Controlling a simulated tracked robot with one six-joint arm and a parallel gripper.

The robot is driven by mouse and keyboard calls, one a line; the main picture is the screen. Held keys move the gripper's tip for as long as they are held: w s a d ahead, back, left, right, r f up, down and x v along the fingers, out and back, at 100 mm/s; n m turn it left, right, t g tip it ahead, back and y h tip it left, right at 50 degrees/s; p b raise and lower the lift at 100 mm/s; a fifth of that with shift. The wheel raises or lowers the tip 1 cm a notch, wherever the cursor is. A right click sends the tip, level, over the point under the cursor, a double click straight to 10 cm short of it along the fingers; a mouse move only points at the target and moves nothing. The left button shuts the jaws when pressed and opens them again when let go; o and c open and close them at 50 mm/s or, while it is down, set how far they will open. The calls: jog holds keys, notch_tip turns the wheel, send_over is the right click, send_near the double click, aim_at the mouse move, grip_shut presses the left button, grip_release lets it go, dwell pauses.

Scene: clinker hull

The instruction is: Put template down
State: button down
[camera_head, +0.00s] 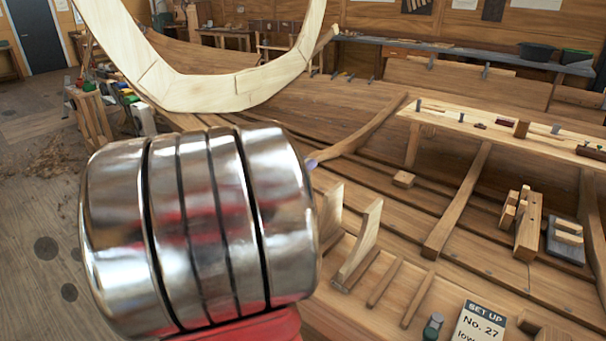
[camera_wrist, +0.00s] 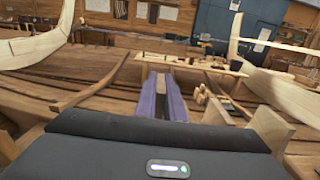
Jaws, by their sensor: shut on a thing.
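My gripper (camera_wrist: 163,97) shows in the wrist view as two purple fingers pointing forward over the hull. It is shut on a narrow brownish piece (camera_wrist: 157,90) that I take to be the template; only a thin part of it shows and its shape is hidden. In the head view a bright metal joint of my arm covers most of the gripper and the held piece. A small purple tip (camera_head: 312,163) shows at the joint's right edge. I cannot tell whether the held piece touches anything.
A pale U-shaped wooden frame (camera_head: 205,95) stands at upper left. A plank shelf (camera_head: 520,137) with small tools crosses the hull at right. Pale upright brackets (camera_head: 362,240), wooden blocks (camera_head: 528,225), a green bottle (camera_head: 433,326) and a "SET UP No. 27" card (camera_head: 480,325) are nearer.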

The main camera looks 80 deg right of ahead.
jog(key=shift+f, duration=1.5)
jog(key=c, duration=1.8)
grip_release()
jog(key=shift+c, duration=0.2)
jog(key=shift+w+a, duration=0.2)
jog(key=shift+a, duration=0.05)
jog(key=v, duration=1.1)
jog(key=shift+a, duration=0.2)
jog(key=shift+w, duration=0.15)
